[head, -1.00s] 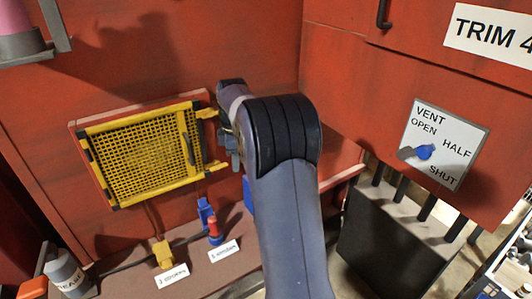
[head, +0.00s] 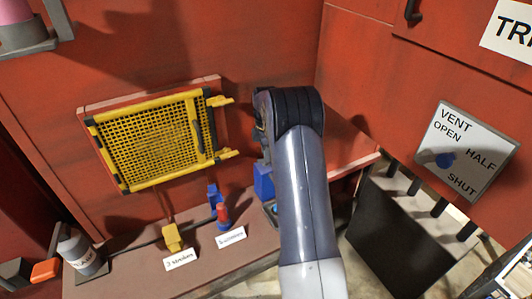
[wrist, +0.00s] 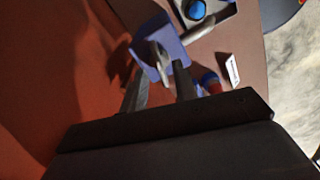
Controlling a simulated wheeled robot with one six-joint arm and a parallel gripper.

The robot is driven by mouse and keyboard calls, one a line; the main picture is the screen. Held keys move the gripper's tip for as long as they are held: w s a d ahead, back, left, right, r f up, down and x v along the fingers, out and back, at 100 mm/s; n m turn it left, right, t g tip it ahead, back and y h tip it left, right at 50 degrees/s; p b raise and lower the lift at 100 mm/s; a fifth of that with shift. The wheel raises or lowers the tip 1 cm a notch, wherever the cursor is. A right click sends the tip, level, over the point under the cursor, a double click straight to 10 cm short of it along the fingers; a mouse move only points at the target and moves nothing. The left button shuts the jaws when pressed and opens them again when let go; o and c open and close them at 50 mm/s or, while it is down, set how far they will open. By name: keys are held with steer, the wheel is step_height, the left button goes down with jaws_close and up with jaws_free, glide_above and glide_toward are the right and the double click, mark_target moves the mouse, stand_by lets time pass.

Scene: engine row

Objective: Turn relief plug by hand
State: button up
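No part is labelled as the relief plug, so I cannot tell for sure which one it is. A blue block (wrist: 170,42) with a grey winged piece (wrist: 152,56) lies just beyond my gripper (wrist: 160,78) in the wrist view. My gripper's two dark fingers are apart, with no object clearly held between them. I cannot tell whether they touch the block. In the head view a blue block (head: 263,182) shows beside my arm, which hides my gripper. A red-topped blue fitting (head: 222,215) stands left of it on the ledge.
A yellow mesh guard (head: 153,145) is on the red wall. A yellow fitting (head: 172,240), a grey bottle (head: 78,250) and white labels sit on the ledge (head: 130,282). A round blue knob (wrist: 195,9) lies beyond the block. A vent plate (head: 462,150) is at right.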

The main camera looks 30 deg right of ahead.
steer(key=shift+f, duration=0.85)
steer(key=shift+c, duration=0.2)
jaws_close()
